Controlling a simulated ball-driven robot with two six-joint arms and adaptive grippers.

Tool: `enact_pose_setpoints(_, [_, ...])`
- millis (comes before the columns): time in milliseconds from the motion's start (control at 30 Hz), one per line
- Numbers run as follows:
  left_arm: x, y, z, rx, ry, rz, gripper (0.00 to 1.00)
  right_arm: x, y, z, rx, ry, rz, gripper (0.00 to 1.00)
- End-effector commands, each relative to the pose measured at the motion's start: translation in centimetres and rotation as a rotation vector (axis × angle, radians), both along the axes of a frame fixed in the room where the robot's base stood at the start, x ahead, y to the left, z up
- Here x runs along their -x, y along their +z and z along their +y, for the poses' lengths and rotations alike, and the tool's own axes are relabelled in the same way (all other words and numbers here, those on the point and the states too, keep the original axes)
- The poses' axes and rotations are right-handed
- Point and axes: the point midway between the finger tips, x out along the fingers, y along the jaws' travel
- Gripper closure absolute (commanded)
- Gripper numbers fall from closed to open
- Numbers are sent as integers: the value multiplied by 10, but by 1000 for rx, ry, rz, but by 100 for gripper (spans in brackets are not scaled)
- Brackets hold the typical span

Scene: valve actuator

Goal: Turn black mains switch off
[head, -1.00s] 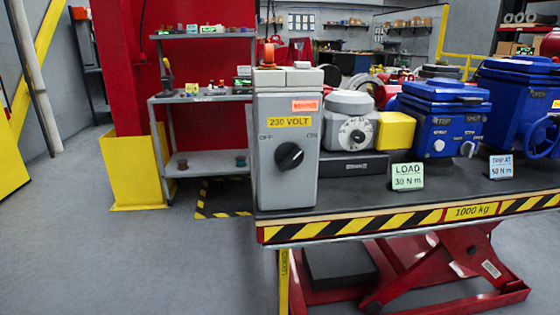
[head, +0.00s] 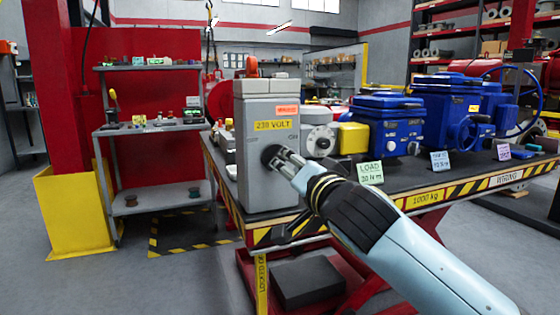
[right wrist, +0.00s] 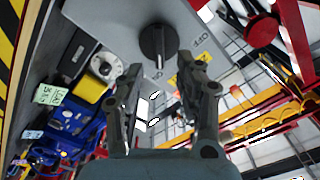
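The black mains switch (head: 268,155) is a round knob on the front of the grey 230 VOLT box (head: 255,195), which stands upright on the table's left end. My right gripper (head: 283,160) is in front of it and covers much of it in the head view. In the right wrist view the switch (right wrist: 157,42) shows just beyond the open fingers (right wrist: 160,75), roughly centred between them. Its white-marked pointer is towards the ON side, away from the OFF lettering. The fingers hold nothing; contact with the knob cannot be told. My left gripper is out of view.
Blue actuators (head: 385,128), a yellow block (head: 353,138) and a LOAD sign (head: 370,173) stand to the right on the dark table (head: 410,170). A grey shelf (head: 150,127) and a yellow-based red column (head: 72,215) are at left. Floor at front left is clear.

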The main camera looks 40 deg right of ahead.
Motion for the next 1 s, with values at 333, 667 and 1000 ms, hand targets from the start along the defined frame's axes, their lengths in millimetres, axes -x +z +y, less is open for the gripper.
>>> enact_pose_setpoints(333, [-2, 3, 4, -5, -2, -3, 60, -53, 0, -13, 1, 0, 0, 64])
enact_pose_setpoints(667, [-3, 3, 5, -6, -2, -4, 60, -58, -1, -14, 2, 1, 2, 64])
enact_pose_setpoints(1000, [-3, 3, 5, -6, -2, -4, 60, -58, -1, -14, 2, 1, 2, 100])
